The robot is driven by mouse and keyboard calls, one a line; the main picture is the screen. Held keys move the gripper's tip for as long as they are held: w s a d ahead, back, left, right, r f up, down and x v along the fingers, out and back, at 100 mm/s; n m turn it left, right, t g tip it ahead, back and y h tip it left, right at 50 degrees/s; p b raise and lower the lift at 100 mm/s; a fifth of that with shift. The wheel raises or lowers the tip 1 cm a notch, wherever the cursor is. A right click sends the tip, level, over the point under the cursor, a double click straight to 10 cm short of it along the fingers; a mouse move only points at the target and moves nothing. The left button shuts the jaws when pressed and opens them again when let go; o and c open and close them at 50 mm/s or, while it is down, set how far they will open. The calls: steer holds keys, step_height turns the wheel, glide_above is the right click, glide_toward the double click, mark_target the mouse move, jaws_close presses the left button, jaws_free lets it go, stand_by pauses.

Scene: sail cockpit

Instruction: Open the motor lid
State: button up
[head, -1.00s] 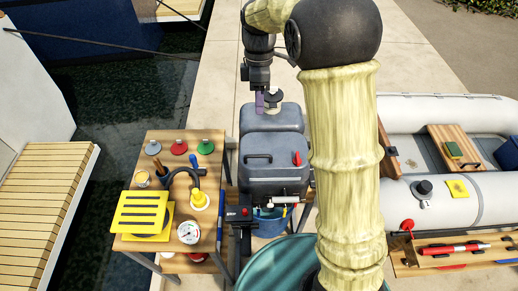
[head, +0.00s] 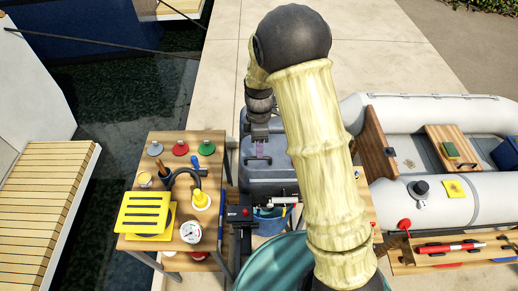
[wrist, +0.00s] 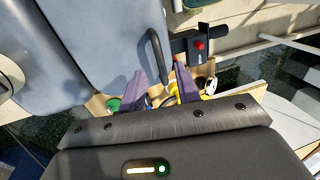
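The motor's grey lid (head: 262,175) is below my arm in the head view, with much of it hidden. In the wrist view its blue-grey top (wrist: 110,40) fills the upper left. A black bar handle (wrist: 156,55) stands at the lid's edge there. My gripper (head: 259,150) is over the handle area in the head view. In the wrist view my gripper (wrist: 159,72) has two purple fingers apart, with the handle's lower end appearing between the tips. I cannot tell whether they touch it. The lid looks shut.
A wooden side table (head: 205,143) at left carries a yellow slotted box (head: 145,212), a gauge (head: 190,232) and colored knobs. A black control box with a red button (head: 240,212) is in front of the motor. An inflatable boat (head: 420,120) lies right.

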steer(key=shift+s+f, duration=0.15)
steer(key=shift+f, duration=0.6)
steer(key=shift+s+f, duration=0.1)
steer(key=shift+f, duration=0.6)
jaws_close()
steer(key=shift+r+p, duration=0.15)
steer(key=shift+p, duration=0.2)
